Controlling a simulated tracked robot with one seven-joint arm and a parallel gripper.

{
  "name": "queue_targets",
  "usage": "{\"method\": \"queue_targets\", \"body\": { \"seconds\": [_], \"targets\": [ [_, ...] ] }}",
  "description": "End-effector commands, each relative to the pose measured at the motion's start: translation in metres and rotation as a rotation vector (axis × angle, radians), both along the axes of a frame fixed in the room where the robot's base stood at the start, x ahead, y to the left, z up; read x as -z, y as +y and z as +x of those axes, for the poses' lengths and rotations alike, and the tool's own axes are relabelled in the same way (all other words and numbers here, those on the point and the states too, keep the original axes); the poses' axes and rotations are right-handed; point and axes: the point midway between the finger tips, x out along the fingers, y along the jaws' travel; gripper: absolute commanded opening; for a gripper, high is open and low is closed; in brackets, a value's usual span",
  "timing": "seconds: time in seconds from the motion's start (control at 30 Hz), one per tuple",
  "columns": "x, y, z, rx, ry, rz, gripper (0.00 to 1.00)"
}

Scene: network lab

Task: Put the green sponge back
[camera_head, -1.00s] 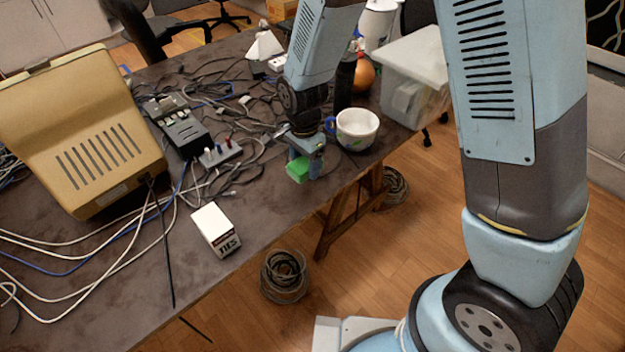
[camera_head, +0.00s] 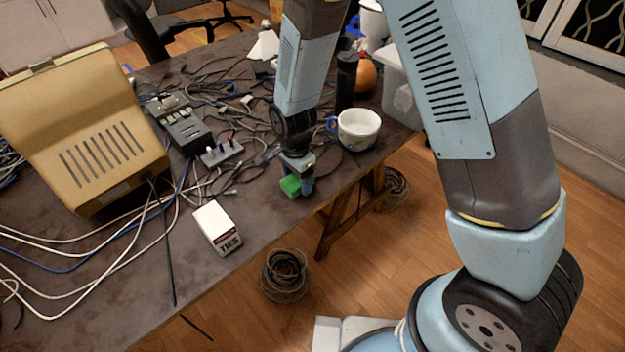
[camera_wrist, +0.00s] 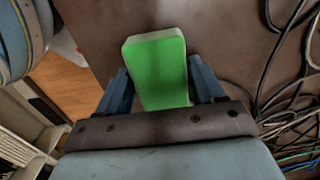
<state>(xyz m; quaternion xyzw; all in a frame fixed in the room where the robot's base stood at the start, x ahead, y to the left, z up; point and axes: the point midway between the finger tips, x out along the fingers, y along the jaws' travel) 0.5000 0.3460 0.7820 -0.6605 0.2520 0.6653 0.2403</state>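The green sponge (camera_head: 290,186) is near the front edge of the dark table (camera_head: 262,221), just left of the white cup. In the wrist view the sponge (camera_wrist: 160,72) stands between the two blue fingers of my gripper (camera_wrist: 165,88), with a pale layer along its top and side. My gripper (camera_head: 298,182) points down at the table, and its fingers appear to press on both sides of the sponge. I cannot tell whether the sponge touches the tabletop.
A white cup with a blue handle (camera_head: 358,129) stands right of my gripper. A white box (camera_head: 216,228) is to the left near the front edge. Cables, a power strip (camera_head: 221,153) and a beige monitor (camera_head: 82,140) crowd the left and back. A dark bottle (camera_head: 346,80) stands behind the cup.

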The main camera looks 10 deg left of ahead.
Motion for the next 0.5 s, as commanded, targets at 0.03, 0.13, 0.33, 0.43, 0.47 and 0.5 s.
{"method": "queue_targets", "body": {
  "seconds": [0.03,0.13,0.33,0.43,0.47,0.5],
  "targets": [
    [0.0,0.0001,-0.0001,0.0,0.0,0.0,0.73],
    [-0.0002,0.0003,-0.0002,-0.001,0.0,0.0,0.82],
    [-0.0003,0.0009,-0.0006,-0.002,0.0,0.0,0.88],
    [-0.0009,0.0012,-0.0007,-0.003,0.0,0.0,0.88],
    [-0.0016,0.0013,-0.0007,-0.003,0.0,0.0,0.88],
    [-0.003,0.0015,-0.0007,-0.003,-0.001,0.001,0.88]
  ]
}}
